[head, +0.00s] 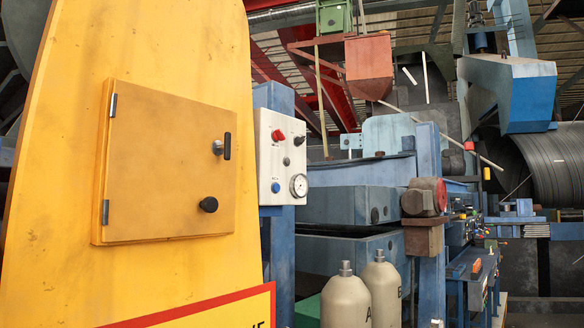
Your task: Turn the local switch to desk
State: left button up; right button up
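A white control panel (283,157) is mounted on a blue post, right of the yellow housing. It carries a red knob (278,135), a small black switch (298,140), a small dark knob (286,161), a blue button (275,187) and a round gauge (298,186). A yellow box (165,170) with a closed door is on the housing at left. The door has a silver-and-black latch (220,147) and a black round knob (208,204). No labels are readable, so I cannot tell which control is the local switch or how it is set. Neither gripper shows.
Two cream gas cylinders (346,300) stand at the lower middle. A yellow sign with a red border (230,310) is at the bottom.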

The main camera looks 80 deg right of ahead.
aim_at(298, 141)
jog(key=z, duration=2.3)
